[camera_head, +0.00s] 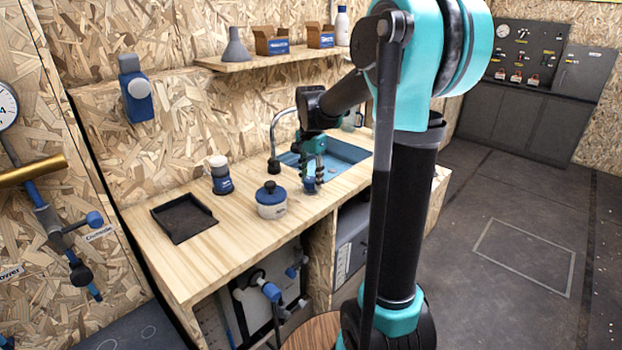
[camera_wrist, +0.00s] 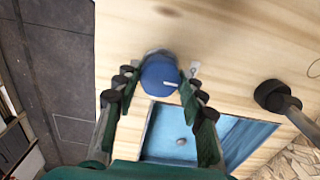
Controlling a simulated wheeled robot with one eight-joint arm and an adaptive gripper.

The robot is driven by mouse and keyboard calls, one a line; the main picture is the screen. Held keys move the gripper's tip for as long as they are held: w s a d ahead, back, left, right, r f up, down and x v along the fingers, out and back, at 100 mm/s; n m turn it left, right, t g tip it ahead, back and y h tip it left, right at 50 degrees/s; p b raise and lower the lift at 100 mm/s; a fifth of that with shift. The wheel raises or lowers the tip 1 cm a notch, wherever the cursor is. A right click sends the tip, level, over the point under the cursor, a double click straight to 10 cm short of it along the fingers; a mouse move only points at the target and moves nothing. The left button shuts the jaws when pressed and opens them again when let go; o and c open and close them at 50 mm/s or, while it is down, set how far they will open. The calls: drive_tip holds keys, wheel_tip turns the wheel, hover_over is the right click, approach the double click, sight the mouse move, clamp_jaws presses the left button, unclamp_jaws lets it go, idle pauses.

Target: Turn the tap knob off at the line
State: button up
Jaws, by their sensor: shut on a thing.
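The tap knob is a round blue cap with a short white pointer mark, and it stands on the wooden counter beside the sink. It shows in the wrist view (camera_wrist: 159,73) between my fingers, and in the head view (camera_head: 309,185) below my gripper. My gripper (camera_head: 314,172) points down over it and is shut on it, with one finger on each side. In the wrist view my gripper (camera_wrist: 157,98) hides the knob's sides. A small pale mark (camera_wrist: 195,68) lies on the counter right of the knob; I cannot tell if it is the line.
The blue sink (camera_head: 346,152) lies behind the knob, with the curved spout (camera_head: 275,130) to its left. A white pot with a blue lid (camera_head: 271,202), a blue jar (camera_head: 220,179) and a black tray (camera_head: 182,217) stand on the counter further left. A shelf (camera_head: 270,59) hangs above.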

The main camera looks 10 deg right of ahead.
sight(311, 179)
drive_tip(key=o, duration=1.2)
drive_tip(key=shift+c, duration=0.2)
wheel_tip(311, 179, up, 12)
